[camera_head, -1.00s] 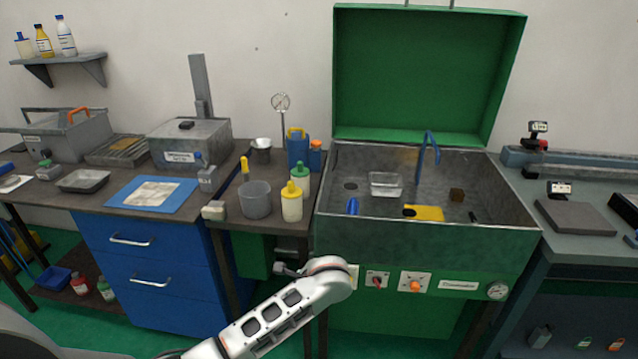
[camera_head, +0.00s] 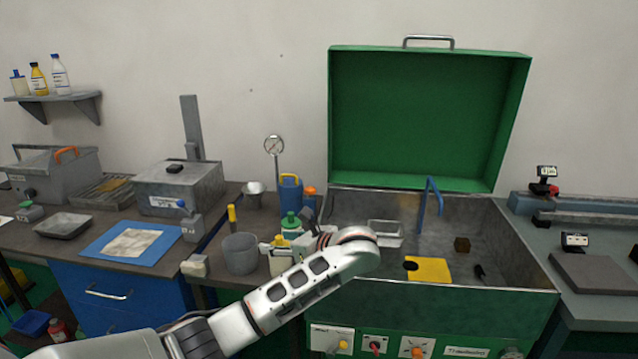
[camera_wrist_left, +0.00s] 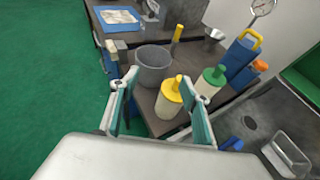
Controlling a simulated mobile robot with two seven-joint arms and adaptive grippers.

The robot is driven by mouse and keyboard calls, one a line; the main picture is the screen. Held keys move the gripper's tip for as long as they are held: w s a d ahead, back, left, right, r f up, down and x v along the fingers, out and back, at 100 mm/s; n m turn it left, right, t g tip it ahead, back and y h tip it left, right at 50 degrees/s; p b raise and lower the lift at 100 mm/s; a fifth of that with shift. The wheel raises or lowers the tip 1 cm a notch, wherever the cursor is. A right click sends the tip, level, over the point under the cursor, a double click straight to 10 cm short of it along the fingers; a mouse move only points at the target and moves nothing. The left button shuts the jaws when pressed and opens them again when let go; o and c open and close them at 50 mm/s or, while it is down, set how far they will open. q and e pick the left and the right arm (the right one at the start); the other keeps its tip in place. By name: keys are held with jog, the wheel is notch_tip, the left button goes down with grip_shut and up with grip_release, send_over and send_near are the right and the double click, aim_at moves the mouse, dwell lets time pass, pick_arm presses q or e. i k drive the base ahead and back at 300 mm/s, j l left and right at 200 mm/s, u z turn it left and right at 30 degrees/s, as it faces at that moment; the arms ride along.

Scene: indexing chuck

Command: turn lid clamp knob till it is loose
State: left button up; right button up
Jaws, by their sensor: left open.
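A grey lidded box (camera_head: 180,187) stands on the left bench, its lid down. My right gripper is not in view.
A grey cup (camera_head: 240,254), a yellow-capped bottle (camera_wrist_left: 169,98), a green-capped bottle (camera_wrist_left: 208,82) and a blue jug (camera_head: 290,194) crowd the middle bench. A green-lidded wash basin (camera_head: 450,300) stands open at right. A blue mat (camera_head: 120,252) lies before the box.

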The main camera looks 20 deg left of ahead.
aim_at(309, 190)
jog(key=i, duration=1.15)
